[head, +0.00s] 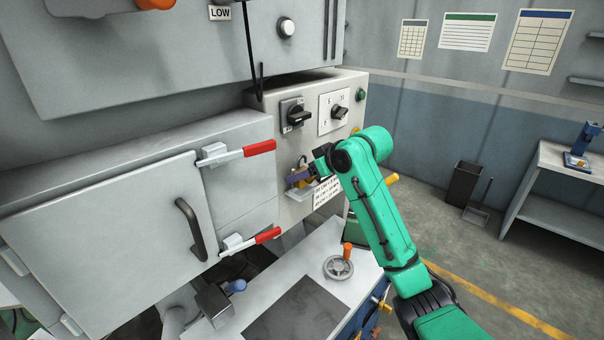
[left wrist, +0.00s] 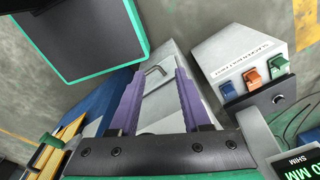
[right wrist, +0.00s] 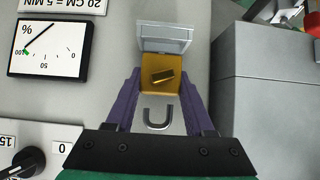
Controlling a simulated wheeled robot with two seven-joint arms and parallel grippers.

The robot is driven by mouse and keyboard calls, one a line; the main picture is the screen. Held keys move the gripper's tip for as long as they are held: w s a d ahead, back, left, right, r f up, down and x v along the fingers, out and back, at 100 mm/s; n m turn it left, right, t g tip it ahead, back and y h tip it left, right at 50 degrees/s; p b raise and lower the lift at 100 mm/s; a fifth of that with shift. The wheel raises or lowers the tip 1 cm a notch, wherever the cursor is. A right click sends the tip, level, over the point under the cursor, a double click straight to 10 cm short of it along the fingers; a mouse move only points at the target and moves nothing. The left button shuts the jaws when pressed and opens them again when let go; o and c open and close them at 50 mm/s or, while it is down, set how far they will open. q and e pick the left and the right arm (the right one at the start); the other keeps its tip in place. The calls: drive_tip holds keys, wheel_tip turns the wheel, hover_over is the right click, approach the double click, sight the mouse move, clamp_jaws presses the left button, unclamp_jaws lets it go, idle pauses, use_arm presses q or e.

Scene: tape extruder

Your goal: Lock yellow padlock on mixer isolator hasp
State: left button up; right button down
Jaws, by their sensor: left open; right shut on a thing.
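The yellow padlock (right wrist: 160,68) is between the purple fingers of my right gripper (right wrist: 162,110) in the right wrist view. Its silver U-shaped shackle (right wrist: 158,118) shows on the near side of the body. In the head view the padlock (head: 302,181) is partly covered by my right gripper (head: 300,174), at the front of the beige control box. A black rotary switch (head: 295,115) sits above it. I cannot make out which part is the mixer isolator hasp, or whether the shackle passes through anything. My left gripper (left wrist: 158,95) is open and empty, over grey metal.
A small grey ledge (right wrist: 165,38) is beside the padlock. A white label (head: 326,191) lies below my right gripper. Red-handled clamps (head: 258,148) stick out at left. In the left wrist view, a box with coloured blocks (left wrist: 250,70) stands right of the fingers.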

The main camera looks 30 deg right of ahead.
drive_tip(key=shift+r, duration=0.1)
drive_tip(key=shift+s+f+b, duration=0.1)
drive_tip(key=shift+f+b, duration=0.55)
drive_tip(key=shift+f, duration=0.65)
drive_tip(key=shift+c, duration=1)
unclamp_jaws()
